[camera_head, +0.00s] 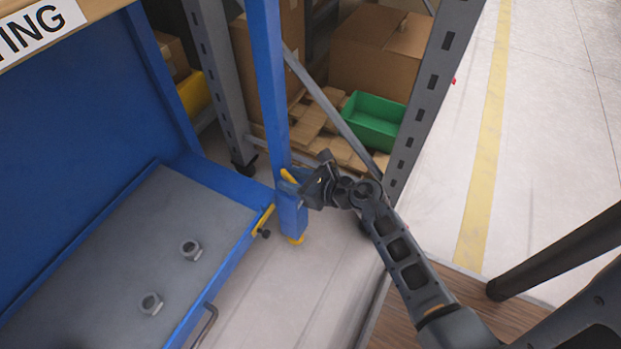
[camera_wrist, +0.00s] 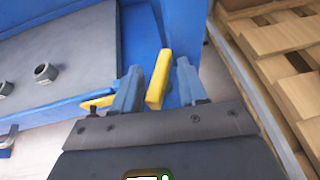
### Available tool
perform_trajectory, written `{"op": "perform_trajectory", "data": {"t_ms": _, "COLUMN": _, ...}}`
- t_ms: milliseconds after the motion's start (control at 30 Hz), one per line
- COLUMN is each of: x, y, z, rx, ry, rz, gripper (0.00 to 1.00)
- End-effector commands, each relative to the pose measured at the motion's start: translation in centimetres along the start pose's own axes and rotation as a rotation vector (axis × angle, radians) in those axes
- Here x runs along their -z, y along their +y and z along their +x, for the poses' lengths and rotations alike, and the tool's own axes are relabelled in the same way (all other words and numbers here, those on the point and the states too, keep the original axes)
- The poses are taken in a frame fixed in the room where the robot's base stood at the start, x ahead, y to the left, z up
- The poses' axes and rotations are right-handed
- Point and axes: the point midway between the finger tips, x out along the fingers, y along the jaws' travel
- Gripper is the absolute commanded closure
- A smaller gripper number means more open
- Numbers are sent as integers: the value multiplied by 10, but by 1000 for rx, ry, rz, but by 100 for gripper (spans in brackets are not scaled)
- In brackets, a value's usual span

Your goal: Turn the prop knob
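A yellow knob (camera_wrist: 158,78), shaped like a flat bar, is at the blue post.
A second yellow piece (camera_head: 264,219) with a dark knob sits at the blue bench's corner. The blue post (camera_head: 268,90) rises beside it. Two nuts (camera_head: 190,250) lie on the grey plate. Shelving with boxes and a green bin (camera_head: 373,121) stands behind. Open floor lies right.

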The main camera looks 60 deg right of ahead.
Motion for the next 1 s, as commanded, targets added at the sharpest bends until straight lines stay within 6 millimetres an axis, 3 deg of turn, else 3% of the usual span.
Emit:
{"op": "perform_trajectory", "data": {"t_ms": 233, "x": 4, "y": -5, "z": 2, "rx": -109, "ry": -2, "rz": -50, "gripper": 60}}
{"op": "perform_trajectory", "data": {"t_ms": 700, "x": -3, "y": -10, "z": -83, "rx": -113, "ry": 2, "rz": -47, "gripper": 60}}
{"op": "perform_trajectory", "data": {"t_ms": 1000, "x": -44, "y": 26, "z": -100, "rx": -150, "ry": -87, "rz": 141, "gripper": 60}}
